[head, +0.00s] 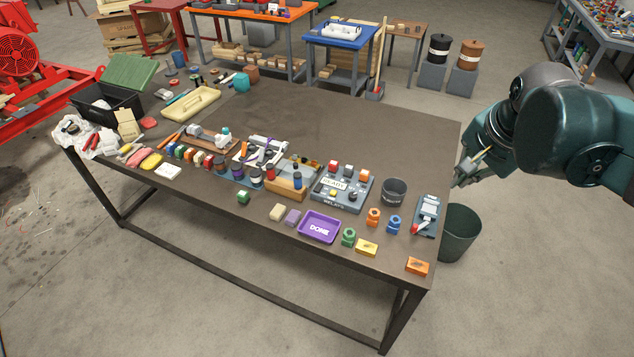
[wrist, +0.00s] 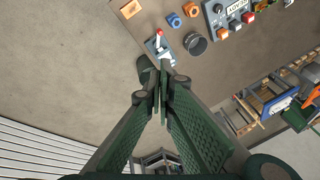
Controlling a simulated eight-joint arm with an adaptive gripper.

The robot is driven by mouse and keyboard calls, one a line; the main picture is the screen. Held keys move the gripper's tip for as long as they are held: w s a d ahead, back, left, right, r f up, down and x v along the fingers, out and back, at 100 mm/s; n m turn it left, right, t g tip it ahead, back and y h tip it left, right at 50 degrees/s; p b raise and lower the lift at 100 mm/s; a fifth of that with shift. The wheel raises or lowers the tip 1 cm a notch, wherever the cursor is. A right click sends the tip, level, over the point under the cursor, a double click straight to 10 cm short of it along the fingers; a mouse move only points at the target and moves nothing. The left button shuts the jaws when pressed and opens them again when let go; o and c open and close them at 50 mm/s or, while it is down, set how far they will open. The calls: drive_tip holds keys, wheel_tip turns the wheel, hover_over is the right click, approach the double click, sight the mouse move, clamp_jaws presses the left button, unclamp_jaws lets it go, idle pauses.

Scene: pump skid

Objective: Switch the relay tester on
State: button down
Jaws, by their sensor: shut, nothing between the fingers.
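A small grey device with a red-tipped lever, which looks like the relay tester (head: 426,214), stands at the right end of the dark table. It also shows in the wrist view (wrist: 160,50), just ahead of my fingertips. Its lever's red end points toward the table's front side. My gripper (head: 458,181) is shut and empty, held beyond the table's right edge, apart from the device. In the wrist view my gripper's fingertips (wrist: 162,78) are together and overlap the picture close to the device's near end. Whether the device is on cannot be told.
A dark bin (head: 460,236) stands on the floor beside the table's right edge. An orange block (head: 417,266) lies near the front corner.

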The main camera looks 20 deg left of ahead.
drive_tip(key=w+a+f+m+g, duration=0.1)
drive_tip(key=w+a+m, duration=0.2)
drive_tip(key=w+a, duration=0.55)
drive_tip(key=m+g+h+p, duration=0.1)
drive_tip(key=m+g+p, duration=0.2)
drive_tip(key=m, duration=0.5)
hover_over(317, 188)
wheel_tip(317, 188, down, 18)
drive_tip(key=shift+f, duration=0.25)
drive_tip(key=shift+a, duration=0.1)
drive_tip(key=shift+f, duration=0.1)
wheel_tip(317, 188, down, 14)
drive_tip(key=shift+r+b, duration=0.15)
drive_tip(key=shift+b, duration=0.3)
